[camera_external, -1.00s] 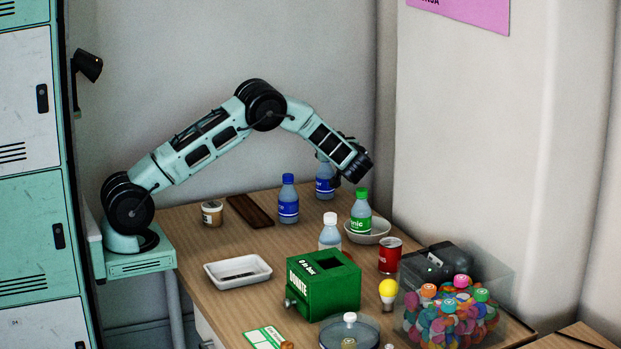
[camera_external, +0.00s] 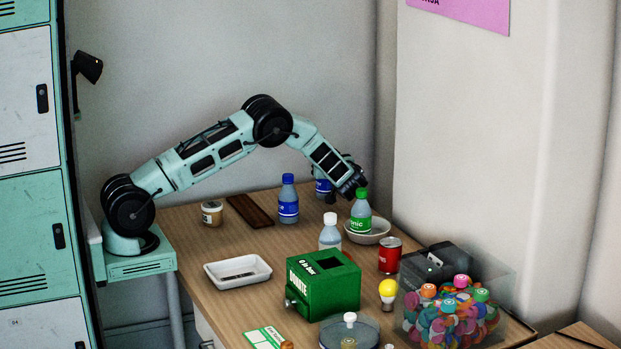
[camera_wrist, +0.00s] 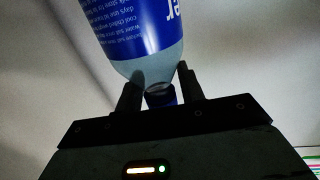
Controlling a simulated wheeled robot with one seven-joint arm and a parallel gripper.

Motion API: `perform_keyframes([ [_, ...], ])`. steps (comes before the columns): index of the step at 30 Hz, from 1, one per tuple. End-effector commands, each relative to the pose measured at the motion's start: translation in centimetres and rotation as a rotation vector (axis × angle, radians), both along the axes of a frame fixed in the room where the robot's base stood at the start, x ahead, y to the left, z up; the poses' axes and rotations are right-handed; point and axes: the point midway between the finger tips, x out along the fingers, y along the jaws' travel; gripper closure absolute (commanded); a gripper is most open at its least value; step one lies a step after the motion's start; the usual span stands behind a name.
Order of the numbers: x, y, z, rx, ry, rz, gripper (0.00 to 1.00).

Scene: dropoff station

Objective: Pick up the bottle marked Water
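A bottle with a blue label (camera_wrist: 130,30) shows inverted in the wrist view, and the large white letters in sight end in "er". Its blue cap and neck sit between the two fingers of my gripper (camera_wrist: 160,82). The fingers stand apart, one on each side, with narrow gaps beside the cap. In the external view, a blue-labelled bottle (camera_external: 322,187) stands at the back of the table, partly hidden by my gripper (camera_external: 350,184). Another blue-labelled bottle (camera_external: 288,200) stands upright to its left. Their labels are too small to read there.
A green-capped bottle (camera_external: 361,212) stands by a white bowl (camera_external: 376,238), close to my gripper. A white-capped bottle (camera_external: 330,232), a red can (camera_external: 390,256) and a green donation box (camera_external: 338,292) are nearer the front. A dark board (camera_external: 249,210) lies at left.

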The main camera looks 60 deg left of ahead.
Motion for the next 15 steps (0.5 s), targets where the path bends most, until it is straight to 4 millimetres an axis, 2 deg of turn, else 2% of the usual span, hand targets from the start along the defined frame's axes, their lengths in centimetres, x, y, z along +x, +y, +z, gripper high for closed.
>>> perform_keyframes([
  [1,0.0,0.0,0.01,0.0,0.0,0.0,0.76],
  [3,0.0,-0.01,0.01,0.0,0.0,0.0,0.96],
  [4,0.0,-0.01,0.01,0.0,0.0,0.0,1.0],
  [15,0.01,-0.02,0.27,0.0,-0.001,0.0,1.0],
])
